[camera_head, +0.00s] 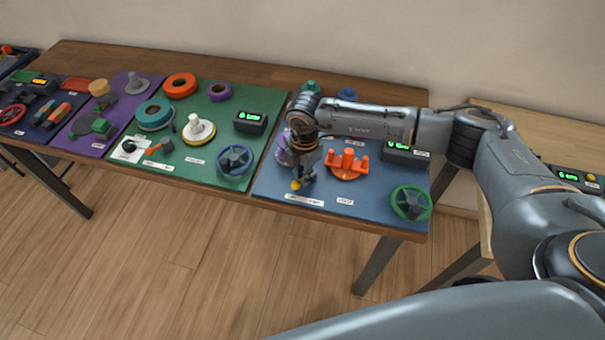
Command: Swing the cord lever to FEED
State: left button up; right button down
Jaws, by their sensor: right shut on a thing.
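My right gripper (299,178) reaches down over the left part of the blue board (330,199). It is shut at a small yellow piece (295,185), which seems to be the knob of the cord lever. The gripper hides most of the lever, so its angle cannot be told. A white label strip (304,199) lies just in front of it, with print too small to read. My left gripper is not in view.
An orange pronged fixture (347,164) stands close to the right of the gripper. A green handwheel (411,203) is at the front right, and a display box (405,153) lies behind under my arm. The green board (204,176), with a blue handwheel (234,160), is to the left.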

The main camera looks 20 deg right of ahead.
jog(key=shift+n, duration=0.3)
jog(key=n+b, duration=0.1)
jog(key=n, duration=0.1)
jog(key=n+b, duration=0.1)
jog(key=shift+s+d+f+n+b, duration=0.2)
jog(key=shift+s+d+n+b, duration=0.15)
jog(key=shift+s+n, duration=0.05)
jog(key=n+b, duration=0.2)
jog(key=shift+s+d+n, duration=0.2)
jog(key=shift+d+n, duration=0.1)
jog(key=n+b, duration=0.2)
jog(key=n, duration=0.1)
jog(key=shift+s+d, duration=0.15)
jog(key=shift+d, duration=0.2)
jog(key=shift+d+r+n+b, duration=0.15)
jog(key=shift+d+n+b, duration=0.15)
jog(key=shift+n+b, duration=0.75)
jog(key=shift+n, duration=0.35)
jog(key=shift+r, duration=0.1)
jog(key=c, duration=1.4)
grip_release()
